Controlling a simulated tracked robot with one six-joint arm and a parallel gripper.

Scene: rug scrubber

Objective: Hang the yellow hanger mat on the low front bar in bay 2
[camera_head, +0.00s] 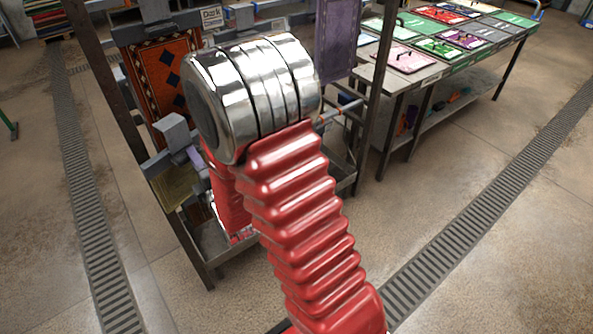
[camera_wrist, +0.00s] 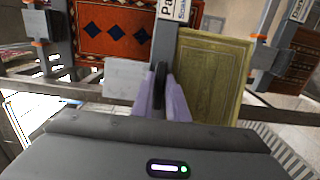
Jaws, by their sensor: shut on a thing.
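The yellow hanger mat (camera_wrist: 212,80) hangs just right of my fingers in the wrist view. It also shows low at the left of the rack in the head view (camera_head: 176,190), beneath a pale grey block. My gripper (camera_wrist: 160,82) has lavender fingers shut on a dark upright part between them, which appears to be the mat's hanger. In the head view, my gripper (camera_head: 192,156) is mostly hidden behind my red and chrome arm. I cannot tell whether the hanger touches or rests on the low front bar; the contact is hidden.
An orange patterned rug (camera_head: 160,82) hangs behind the yellow mat. A purple mat (camera_head: 335,45) hangs to the right. Dark rack posts (camera_head: 372,75) stand close on both sides. A table with several coloured mats (camera_head: 400,58) is at the right. The right floor is clear.

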